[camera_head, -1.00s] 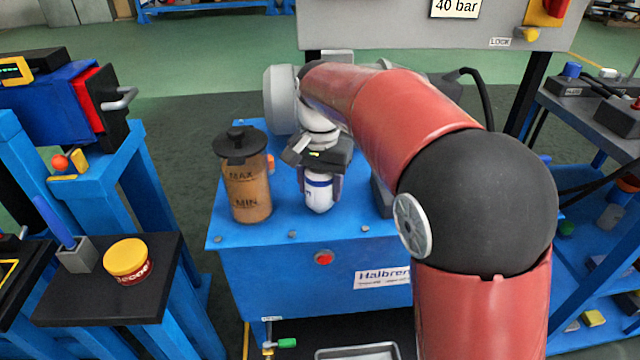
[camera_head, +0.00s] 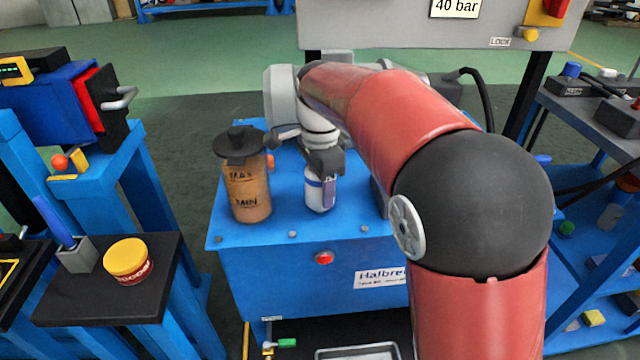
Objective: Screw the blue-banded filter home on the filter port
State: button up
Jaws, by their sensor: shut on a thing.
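The blue-banded filter (camera_head: 318,200) is a white canister with a blue band, upright above the blue bench top, right of the amber reservoir. My gripper (camera_head: 325,182) reaches down from above and is shut on the filter's upper part, with one finger showing on its right side. The filter port is hidden behind my gripper and wrist, so I cannot tell how the filter sits on it.
The amber reservoir (camera_head: 248,195) with a black cap stands close left of the filter. A red button (camera_head: 324,258) is on the bench's front. A yellow-lidded tin (camera_head: 128,262) sits on a dark side shelf (camera_head: 95,305). A grey panel (camera_head: 400,25) stands behind.

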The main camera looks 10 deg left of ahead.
jog(key=shift+m, duration=0.8)
jog(key=shift+d+f+m, duration=0.1)
jog(key=shift+m, duration=2.4)
jog(key=m, duration=0.4)
jog(key=shift+s+a, duration=0.1)
jog(key=shift+a, duration=0.1)
jog(key=shift+m, duration=0.6)
